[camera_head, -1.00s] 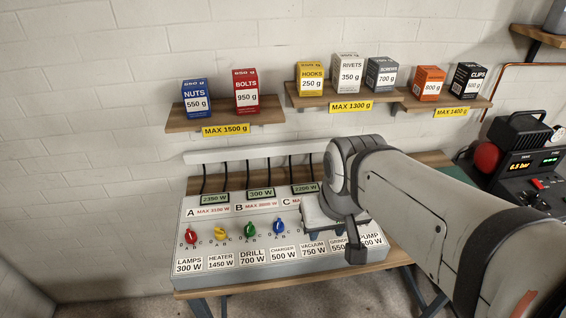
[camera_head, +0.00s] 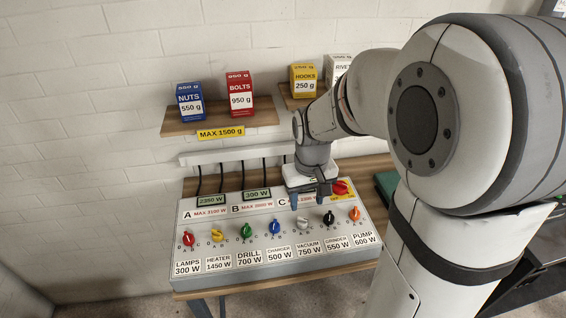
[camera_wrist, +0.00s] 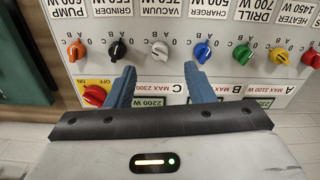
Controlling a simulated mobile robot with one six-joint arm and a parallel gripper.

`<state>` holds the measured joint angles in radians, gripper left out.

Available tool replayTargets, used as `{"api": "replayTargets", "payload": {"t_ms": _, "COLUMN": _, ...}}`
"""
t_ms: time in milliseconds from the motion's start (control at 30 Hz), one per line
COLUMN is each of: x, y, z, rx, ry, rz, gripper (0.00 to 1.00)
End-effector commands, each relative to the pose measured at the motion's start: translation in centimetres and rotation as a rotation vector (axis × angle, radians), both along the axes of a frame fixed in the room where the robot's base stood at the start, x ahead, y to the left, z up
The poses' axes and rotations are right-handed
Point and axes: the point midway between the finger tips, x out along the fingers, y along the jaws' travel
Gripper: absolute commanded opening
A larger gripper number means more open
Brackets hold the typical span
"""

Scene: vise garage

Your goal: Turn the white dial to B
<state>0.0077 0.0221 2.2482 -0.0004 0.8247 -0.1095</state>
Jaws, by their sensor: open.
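The white dial (camera_head: 303,224) sits on the sloped panel above the VACUUM 750 W label, between the blue and black dials. In the wrist view the white dial (camera_wrist: 160,49) shows upside down, with letters 0, A, B and C around it. I cannot tell clearly which letter its pointer faces. My gripper (camera_head: 309,198) hangs over the panel above the dial row. In the wrist view my gripper (camera_wrist: 160,72) has its two blue fingers spread with nothing between them. The white dial lies just beyond the fingertips, roughly centred between them, and apart from them.
The blue dial (camera_head: 275,227) and the black dial (camera_head: 328,217) flank the white one. A red ON/OFF switch (camera_head: 341,187) is at the panel's upper right. Displays read 2350 W (camera_head: 211,201), 300 W (camera_head: 257,194) and 2200 W (camera_wrist: 150,102). Shelves with boxes hang above.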

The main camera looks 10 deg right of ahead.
Motion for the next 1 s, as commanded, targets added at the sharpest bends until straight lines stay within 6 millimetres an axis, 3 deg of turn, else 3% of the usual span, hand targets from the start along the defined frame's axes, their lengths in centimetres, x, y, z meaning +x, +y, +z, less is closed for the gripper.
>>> {"api": "replayTargets", "payload": {"t_ms": 233, "x": 2.2, "y": 0.0, "z": -2.3, "rx": 0.0, "ry": 0.046, "rz": 0.024, "gripper": 0.48}}
{"api": "replayTargets", "payload": {"t_ms": 700, "x": 2.3, "y": 0.1, "z": -8.8, "rx": 0.001, "ry": 0.05, "rz": 0.026, "gripper": 0.48}}
{"api": "replayTargets", "payload": {"t_ms": 1000, "x": 2.3, "y": 0.1, "z": -10.1, "rx": 0.0, "ry": 0.046, "rz": 0.026, "gripper": 0.48}}
